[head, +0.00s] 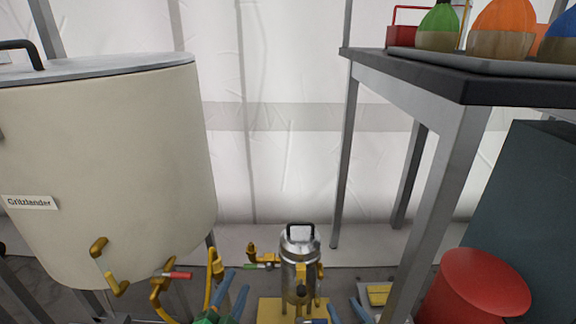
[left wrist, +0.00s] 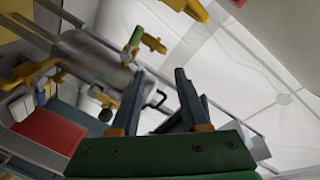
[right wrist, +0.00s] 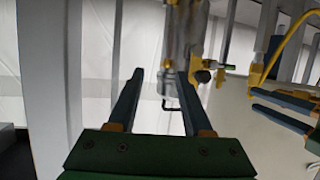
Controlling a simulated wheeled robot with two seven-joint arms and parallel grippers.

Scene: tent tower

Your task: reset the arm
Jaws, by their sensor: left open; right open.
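My left gripper (head: 232,289) is low in the head view, right of the large cream tank, its blue fingers apart. Its open fingers also show in the left wrist view (left wrist: 160,74), with nothing between them. My right gripper (head: 345,309) is at the bottom edge of the head view, right of the steel canister, partly cut off. In the right wrist view its fingers (right wrist: 160,72) are spread, with the canister beyond them; I see nothing held. The left gripper also shows at the right of that view (right wrist: 285,112).
The cream tank (head: 110,165) with yellow taps and hoses stands left. The steel canister (head: 300,268) stands on a yellow base (head: 268,311) between my grippers. A dark-topped table (head: 430,75) holds colored flasks at the right. A red stool-like object (head: 475,285) is below it.

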